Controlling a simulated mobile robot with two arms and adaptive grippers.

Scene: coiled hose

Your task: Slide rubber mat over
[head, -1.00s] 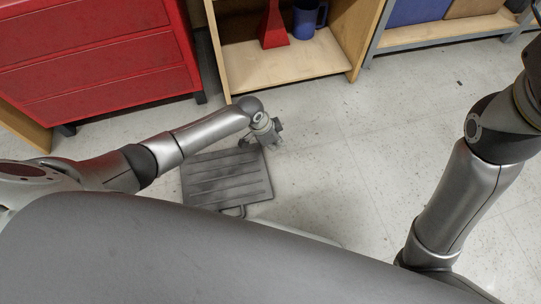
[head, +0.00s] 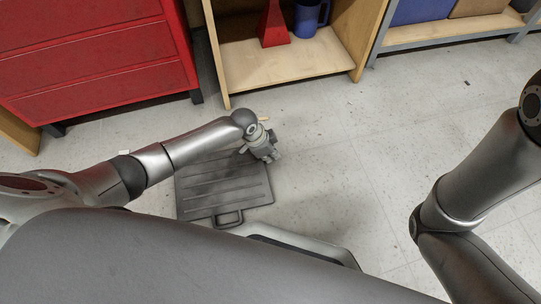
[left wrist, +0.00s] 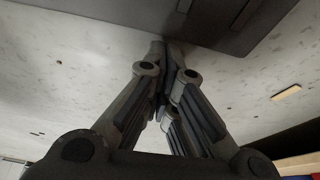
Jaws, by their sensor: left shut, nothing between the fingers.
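The rubber mat (head: 222,189) is dark grey with raised ribs and a loop handle (head: 229,219) on its near edge. It lies flat on the floor in the head view. In the left wrist view its dark edge (left wrist: 215,22) runs across the top. My left gripper (head: 272,156) is at the mat's upper right edge, its fingers pointing down. In the left wrist view the left fingertips (left wrist: 165,48) are together with nothing between them, close to the mat's edge. I cannot tell whether they touch it. My right gripper is out of view; only the right arm shows.
A red drawer cabinet (head: 95,55) stands at the upper left. A wooden shelf (head: 290,68) with a red object (head: 273,25) and a blue mug (head: 308,18) is beyond the mat. A small tan piece (left wrist: 286,92) lies on the floor. The floor to the right is mostly clear.

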